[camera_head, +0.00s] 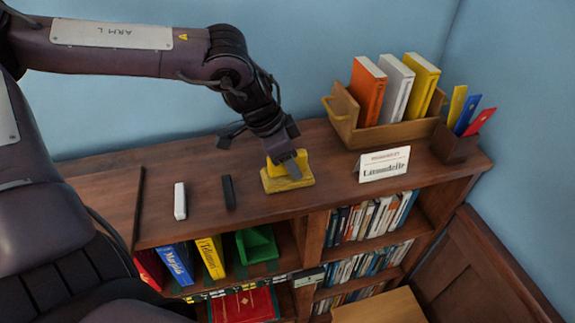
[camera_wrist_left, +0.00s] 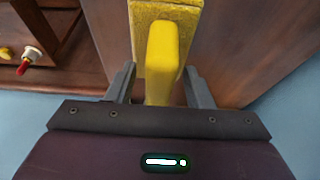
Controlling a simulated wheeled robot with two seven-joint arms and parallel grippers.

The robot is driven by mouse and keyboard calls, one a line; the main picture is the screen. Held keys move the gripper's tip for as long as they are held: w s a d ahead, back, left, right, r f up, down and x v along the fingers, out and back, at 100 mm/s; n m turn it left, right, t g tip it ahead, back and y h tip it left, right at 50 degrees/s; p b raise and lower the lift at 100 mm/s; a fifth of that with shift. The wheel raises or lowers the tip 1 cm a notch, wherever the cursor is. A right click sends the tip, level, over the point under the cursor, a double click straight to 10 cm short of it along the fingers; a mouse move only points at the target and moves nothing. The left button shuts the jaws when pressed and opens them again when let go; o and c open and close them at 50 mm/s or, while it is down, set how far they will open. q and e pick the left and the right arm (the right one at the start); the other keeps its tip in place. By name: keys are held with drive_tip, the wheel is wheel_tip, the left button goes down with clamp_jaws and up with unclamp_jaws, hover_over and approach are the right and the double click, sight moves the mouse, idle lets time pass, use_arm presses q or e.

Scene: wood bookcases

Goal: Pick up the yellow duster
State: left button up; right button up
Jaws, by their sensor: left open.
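The yellow duster (camera_head: 288,180) lies on top of the wood bookcase, near the middle in the head view. It has a flat yellow base and a raised handle. In the left wrist view the duster's handle (camera_wrist_left: 162,60) runs between the two fingers. My left gripper (camera_head: 288,158) comes down from above on the duster. In the left wrist view the left gripper (camera_wrist_left: 158,90) is open, with one finger on each side of the handle and a gap showing. My right gripper is not in view.
A white block (camera_head: 180,201) and a black block (camera_head: 228,192) lie left of the duster. A white sign (camera_head: 384,164), a wooden box (camera_head: 400,130) of books and a holder (camera_head: 455,145) with coloured pieces stand to the right. The blue wall is behind.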

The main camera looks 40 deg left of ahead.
use_arm(q)
drive_tip(key=shift+f, duration=0.15)
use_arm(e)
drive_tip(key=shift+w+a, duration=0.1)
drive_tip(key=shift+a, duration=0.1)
use_arm(q)
drive_tip(key=shift+c, duration=0.5)
clamp_jaws()
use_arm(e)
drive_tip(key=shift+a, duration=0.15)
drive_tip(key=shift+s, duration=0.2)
